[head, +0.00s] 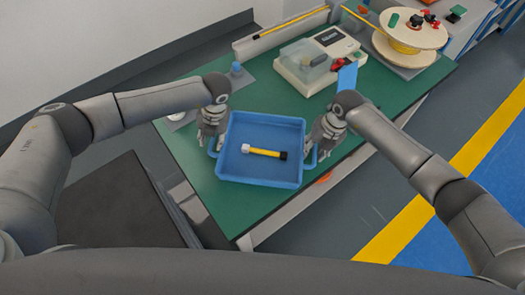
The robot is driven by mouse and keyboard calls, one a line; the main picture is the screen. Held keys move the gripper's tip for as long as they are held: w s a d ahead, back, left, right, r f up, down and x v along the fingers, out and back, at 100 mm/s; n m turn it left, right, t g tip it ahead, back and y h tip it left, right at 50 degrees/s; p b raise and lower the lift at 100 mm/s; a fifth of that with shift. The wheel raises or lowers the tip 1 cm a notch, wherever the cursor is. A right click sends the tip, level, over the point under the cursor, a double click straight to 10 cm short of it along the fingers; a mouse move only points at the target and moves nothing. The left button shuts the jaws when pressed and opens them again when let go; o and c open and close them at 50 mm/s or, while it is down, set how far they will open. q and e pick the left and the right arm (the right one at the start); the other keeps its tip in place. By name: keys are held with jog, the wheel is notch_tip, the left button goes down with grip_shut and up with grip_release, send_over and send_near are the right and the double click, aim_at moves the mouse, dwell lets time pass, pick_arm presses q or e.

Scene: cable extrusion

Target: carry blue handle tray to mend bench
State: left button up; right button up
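A blue tray (284,129) with a handle on each short side is at the front of the green bench (227,201). A yellow cable piece (265,152) with one white end and one black end lies inside it. My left gripper (214,139) is at the tray's left handle, and my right gripper (319,146) is at its right handle. The fingers overlap the handles, so I cannot tell whether either is shut on its handle. I cannot tell whether the tray rests on the bench or is held just above it.
A beige machine (318,62) stands behind the tray, with a wooden spool (409,32) at the back right. A small blue item (236,68) sits on a grey mat at the back left. Blue floor with a yellow stripe (433,185) lies right of the bench.

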jog(key=shift+r, duration=0.3)
pick_arm(q)
jog(key=v, duration=0.8)
jog(key=shift+r, duration=0.35)
pick_arm(e)
notch_tip(320, 180, up, 11)
jog(key=d, duration=0.2)
jog(key=shift+d+r, duration=0.15)
pick_arm(q)
jog(key=shift+s+f, duration=0.1)
pick_arm(e)
jog(key=shift+s, duration=0.15)
